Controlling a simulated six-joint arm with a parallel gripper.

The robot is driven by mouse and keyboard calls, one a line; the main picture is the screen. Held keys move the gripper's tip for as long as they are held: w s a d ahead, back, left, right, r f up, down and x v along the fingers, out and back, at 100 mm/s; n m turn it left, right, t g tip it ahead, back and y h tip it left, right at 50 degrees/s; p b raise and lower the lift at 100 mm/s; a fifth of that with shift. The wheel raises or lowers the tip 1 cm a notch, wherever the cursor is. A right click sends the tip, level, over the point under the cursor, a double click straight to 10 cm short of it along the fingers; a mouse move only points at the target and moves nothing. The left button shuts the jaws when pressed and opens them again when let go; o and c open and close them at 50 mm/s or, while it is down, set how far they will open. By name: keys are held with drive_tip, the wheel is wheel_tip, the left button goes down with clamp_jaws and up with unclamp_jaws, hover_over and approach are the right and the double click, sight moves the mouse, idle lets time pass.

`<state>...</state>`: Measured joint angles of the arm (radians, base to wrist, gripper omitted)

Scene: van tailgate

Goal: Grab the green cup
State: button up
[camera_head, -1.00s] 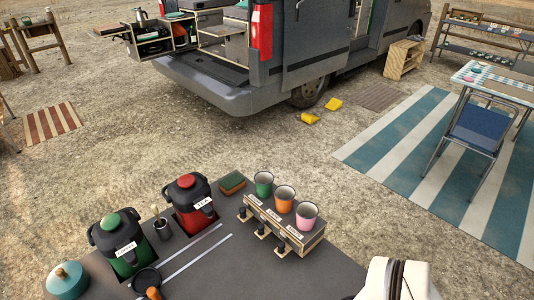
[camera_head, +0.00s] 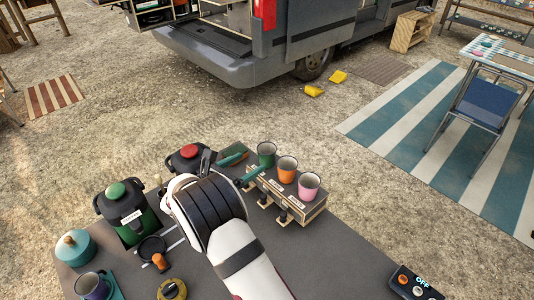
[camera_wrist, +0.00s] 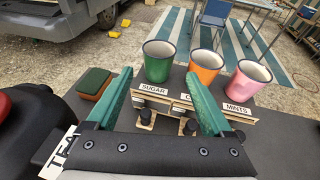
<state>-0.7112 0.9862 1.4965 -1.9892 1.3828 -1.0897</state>
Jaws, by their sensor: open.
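The green cup (camera_head: 266,154) stands upright at the left end of a wooden dispenser rack (camera_head: 302,214), beside an orange cup (camera_head: 287,169) and a pink cup (camera_head: 308,185). In the wrist view the green cup (camera_wrist: 158,62) shows a little beyond the fingertips, between them in the picture, with the label SUGAR below it. My gripper (camera_wrist: 160,92) has green fingers spread wide and holds nothing. In the head view my gripper (camera_head: 238,167) is just left of the green cup, and no contact can be made out.
A green and brown sponge (camera_wrist: 94,83) lies left of the rack. The red-lidded tea pot (camera_head: 188,153) is partly hidden behind my arm. A green coffee pot (camera_head: 127,212) stands at left. A control box (camera_head: 414,284) is at the front right. Dark tabletop (camera_head: 335,260) right of my arm is clear.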

sight(261, 155)
drive_tip(key=x, duration=0.9)
drive_tip(key=shift+a, duration=0.15)
drive_tip(key=shift+r, duration=0.1)
drive_tip(key=c, duration=1.2)
